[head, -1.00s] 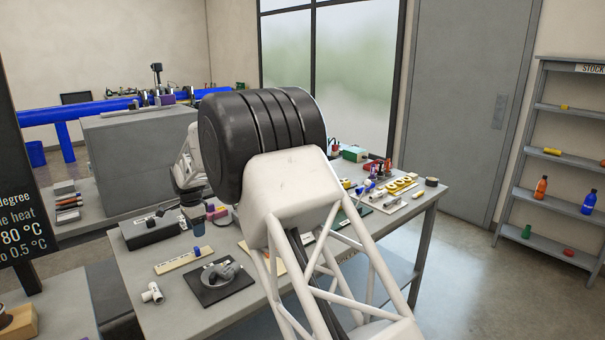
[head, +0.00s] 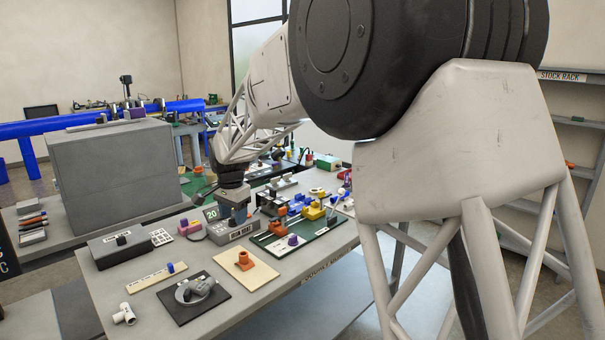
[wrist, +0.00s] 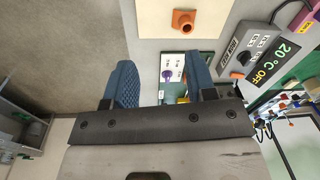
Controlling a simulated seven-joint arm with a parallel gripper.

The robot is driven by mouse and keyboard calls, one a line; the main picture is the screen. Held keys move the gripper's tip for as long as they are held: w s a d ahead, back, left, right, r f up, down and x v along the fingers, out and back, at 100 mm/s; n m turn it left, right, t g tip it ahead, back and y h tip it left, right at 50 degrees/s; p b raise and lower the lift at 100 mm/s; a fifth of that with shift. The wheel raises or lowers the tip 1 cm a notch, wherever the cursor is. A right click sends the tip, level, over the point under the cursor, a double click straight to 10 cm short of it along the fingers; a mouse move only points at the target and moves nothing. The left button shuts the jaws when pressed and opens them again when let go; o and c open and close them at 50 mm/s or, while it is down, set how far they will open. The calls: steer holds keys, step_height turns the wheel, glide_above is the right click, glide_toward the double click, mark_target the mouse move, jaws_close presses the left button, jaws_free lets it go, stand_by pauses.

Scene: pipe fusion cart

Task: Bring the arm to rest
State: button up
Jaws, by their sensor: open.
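My gripper (wrist: 161,64) is open in the wrist view, its two blue ribbed fingers apart with nothing held between them. In the head view my gripper (head: 238,214) hangs above the workbench (head: 140,279), near a grey control box (head: 232,230) with a "20" display. My own arm covers much of the right side of that view. The wrist view shows the control box (wrist: 240,55) to the right of the fingers, with "20 °C OFF" on its display. Whether the fingers touch anything is unclear.
An orange fitting (head: 243,259) stands on a cream board. A dark plate (head: 167,301) with a grey fitting lies at the front, and a white tee (head: 124,314) is left of it. A large grey block (head: 113,167) stands behind the bench.

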steer(key=s+d+r+n+t, duration=0.15)
steer(key=s+d+r, duration=0.25)
steer(key=s+d, duration=0.75)
steer(key=s+d+r+n+g, duration=0.1)
steer(key=s+d+r+n, duration=0.15)
steer(key=s+d, duration=0.9)
steer(key=s+d+f+n, duration=0.1)
steer(key=s+d+f, duration=0.1)
steer(key=s+d, duration=0.5)
steer(key=s+d+f+n+t, duration=0.1)
steer(key=s+d+f, duration=0.2)
steer(key=s+d, duration=0.5)
steer(key=s, duration=0.7)
steer(key=shift+s+f+h, duration=0.3)
steer(key=shift+f, duration=0.05)
stand_by(0.7)
